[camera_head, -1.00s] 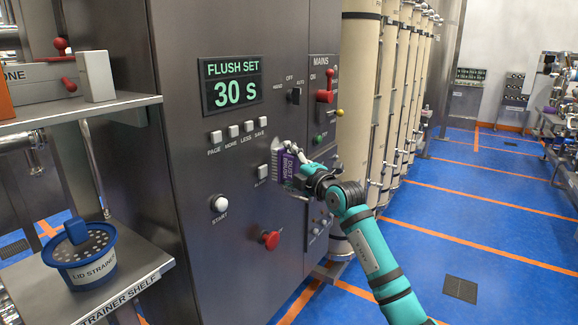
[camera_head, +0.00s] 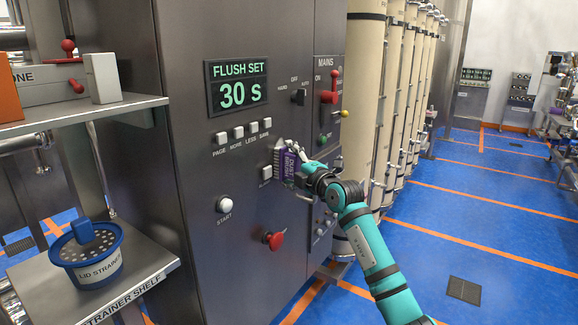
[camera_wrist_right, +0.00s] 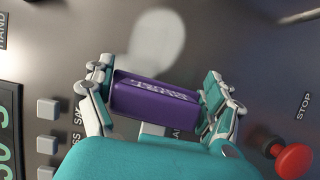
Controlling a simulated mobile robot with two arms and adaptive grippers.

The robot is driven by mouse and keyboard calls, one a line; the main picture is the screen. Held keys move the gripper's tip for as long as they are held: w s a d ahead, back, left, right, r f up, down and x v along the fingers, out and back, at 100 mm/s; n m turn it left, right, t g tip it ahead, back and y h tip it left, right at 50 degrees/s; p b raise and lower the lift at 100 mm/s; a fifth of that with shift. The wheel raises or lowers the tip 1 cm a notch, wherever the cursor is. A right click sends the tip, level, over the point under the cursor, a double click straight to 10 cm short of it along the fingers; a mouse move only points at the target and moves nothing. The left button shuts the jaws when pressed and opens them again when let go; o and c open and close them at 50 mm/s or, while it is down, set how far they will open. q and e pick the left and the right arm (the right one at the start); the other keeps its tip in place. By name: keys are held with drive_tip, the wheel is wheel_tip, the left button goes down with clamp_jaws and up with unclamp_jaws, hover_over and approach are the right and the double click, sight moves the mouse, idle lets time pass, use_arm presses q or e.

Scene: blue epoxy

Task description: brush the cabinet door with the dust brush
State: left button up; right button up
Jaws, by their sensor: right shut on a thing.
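The dust brush (camera_head: 288,165) has a purple labelled body and a pale bristle end. My right gripper (camera_head: 300,168) is shut on it and holds it at the cabinet door (camera_head: 255,190), bristle side toward the grey panel. In the right wrist view the purple body (camera_wrist_right: 155,98) sits between the two fingers of my right gripper (camera_wrist_right: 158,100). A pale, blurred patch shows on the door (camera_wrist_right: 158,40) just beyond the brush. I cannot tell whether the bristles touch the door. My left gripper is not in view.
The door carries a green display (camera_head: 238,84), small square buttons, a white start button (camera_head: 224,204), a red stop knob (camera_head: 273,240) and a red mains lever (camera_head: 330,90). A lid strainer (camera_head: 88,255) stands on the shelf at left. Beige columns stand right of the cabinet.

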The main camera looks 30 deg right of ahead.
sight(302, 143)
drive_tip(key=w+d, duration=0.1)
drive_tip(key=d, duration=0.2)
drive_tip(key=w+d+r, duration=0.1)
drive_tip(key=d, duration=0.2)
drive_tip(key=w+d, duration=0.2)
drive_tip(key=d, duration=0.1)
drive_tip(key=shift+d+r, duration=0.3)
drive_tip(key=shift+r, duration=0.05)
drive_tip(key=s+a+p, duration=0.1)
drive_tip(key=a+p, duration=0.2)
drive_tip(key=p, duration=0.2)
drive_tip(key=s+a+p, duration=0.1)
drive_tip(key=a+p, duration=0.2)
drive_tip(key=p, duration=0.3)
drive_tip(key=s+a+p, duration=0.1)
drive_tip(key=a+p, duration=0.2)
drive_tip(key=p, duration=0.3)
drive_tip(key=shift+s, duration=0.3)
drive_tip(key=shift+s+a+f+p, duration=0.1)
drive_tip(key=shift+s+a+p, duration=0.2)
drive_tip(key=shift+a+p, duration=0.6)
idle(0.6)
